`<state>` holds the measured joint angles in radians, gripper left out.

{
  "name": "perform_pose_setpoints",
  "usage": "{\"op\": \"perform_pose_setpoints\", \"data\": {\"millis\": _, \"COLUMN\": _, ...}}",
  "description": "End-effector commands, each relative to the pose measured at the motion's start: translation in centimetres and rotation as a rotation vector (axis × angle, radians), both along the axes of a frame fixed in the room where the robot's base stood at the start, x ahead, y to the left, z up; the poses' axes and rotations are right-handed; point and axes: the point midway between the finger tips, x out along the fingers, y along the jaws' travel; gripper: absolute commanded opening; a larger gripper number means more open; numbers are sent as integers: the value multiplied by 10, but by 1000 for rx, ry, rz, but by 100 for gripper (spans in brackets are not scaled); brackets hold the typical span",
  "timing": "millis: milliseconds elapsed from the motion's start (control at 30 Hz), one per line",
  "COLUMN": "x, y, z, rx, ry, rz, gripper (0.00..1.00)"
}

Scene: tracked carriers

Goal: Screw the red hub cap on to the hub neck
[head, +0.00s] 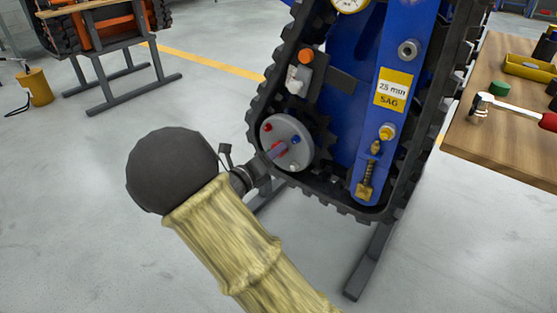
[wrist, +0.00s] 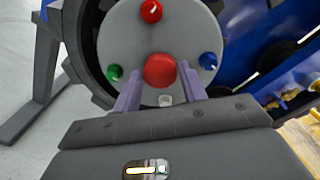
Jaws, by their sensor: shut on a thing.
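The red hub cap (wrist: 160,70) is at the middle of the round grey hub face in the wrist view. A small part of the red cap (head: 282,147) also shows in the head view. My gripper (wrist: 160,84) has its two purple fingers on either side of the cap and is shut on it. In the head view my gripper (head: 275,151) reaches the hub from the lower left. The hub neck is hidden behind the cap, so I cannot tell how far the cap sits on it.
The grey hub face (head: 279,128) carries smaller red (wrist: 151,11), green (wrist: 114,72), blue (wrist: 208,61) and white (wrist: 166,100) pieces around its middle. A black track (head: 256,105) runs around the blue carrier (head: 345,135). A wooden bench (head: 500,137) with tools stands at right.

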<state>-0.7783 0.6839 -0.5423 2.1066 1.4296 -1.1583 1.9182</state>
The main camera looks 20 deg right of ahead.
Motion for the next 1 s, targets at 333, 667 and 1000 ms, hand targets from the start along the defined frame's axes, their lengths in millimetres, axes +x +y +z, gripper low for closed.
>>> {"op": "perform_pose_setpoints", "data": {"millis": 333, "x": 0, "y": 1, "z": -7, "rx": 128, "ry": -170, "rz": 3, "gripper": 23}}
{"op": "perform_pose_setpoints", "data": {"millis": 667, "x": 0, "y": 2, "z": -1, "rx": 171, "ry": -228, "rz": 3, "gripper": 23}}
{"op": "perform_pose_setpoints", "data": {"millis": 1000, "x": 0, "y": 1, "z": -1, "rx": 168, "ry": -229, "rz": 1, "gripper": 58}}
